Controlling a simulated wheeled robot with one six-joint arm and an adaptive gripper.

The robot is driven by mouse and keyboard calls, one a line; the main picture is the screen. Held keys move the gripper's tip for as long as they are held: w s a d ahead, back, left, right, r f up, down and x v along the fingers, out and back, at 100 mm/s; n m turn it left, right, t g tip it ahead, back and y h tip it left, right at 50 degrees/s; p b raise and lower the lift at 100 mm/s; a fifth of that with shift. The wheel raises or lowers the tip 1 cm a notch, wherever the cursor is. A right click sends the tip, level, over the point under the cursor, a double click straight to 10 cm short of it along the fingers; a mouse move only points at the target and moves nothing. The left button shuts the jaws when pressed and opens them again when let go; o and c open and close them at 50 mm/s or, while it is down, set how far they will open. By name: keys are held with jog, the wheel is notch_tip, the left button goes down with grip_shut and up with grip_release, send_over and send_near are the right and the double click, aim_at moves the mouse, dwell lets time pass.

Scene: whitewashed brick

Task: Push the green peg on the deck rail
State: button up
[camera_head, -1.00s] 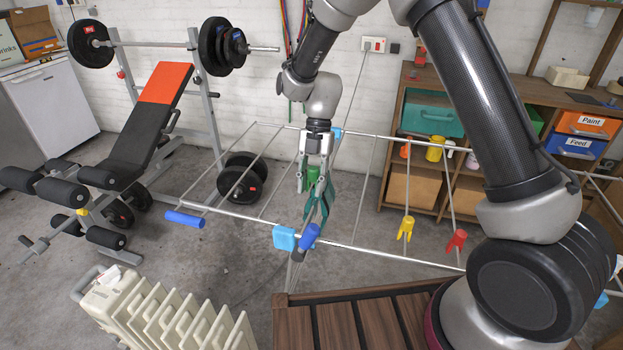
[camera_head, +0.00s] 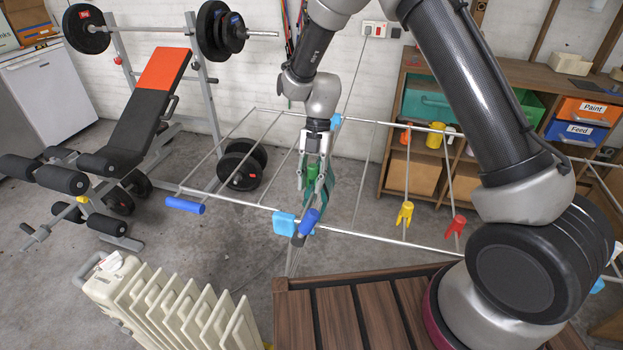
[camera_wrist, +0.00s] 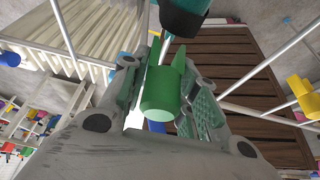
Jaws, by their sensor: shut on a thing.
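A green peg (camera_head: 313,171) is held upright between the fingers of my gripper (camera_head: 316,172), over the drying rack. In the wrist view the green peg (camera_wrist: 162,95) sits between the green-padded fingers, its forked end pointing away from the wrist. The gripper is shut on it. The rack's front rail (camera_head: 365,235) runs below and nearer the camera; the peg appears apart from it. A yellow peg (camera_head: 404,213) and a red peg (camera_head: 456,226) sit on the rack's wires at right. Something dark green (camera_head: 327,188) hangs just behind the gripper, partly hidden.
A light-blue joint (camera_head: 285,224) and a blue cylinder (camera_head: 309,221) stand up at the rack's front corner. A slatted wooden deck (camera_head: 340,312) and a cream radiator (camera_head: 180,305) are in front. A weight bench (camera_head: 150,120) stands left, shelves (camera_head: 420,100) behind right.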

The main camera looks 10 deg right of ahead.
aim_at(312, 195)
jog(key=shift+f, duration=2.7)
jog(key=o, duration=1.1)
jog(key=v, duration=1.2)
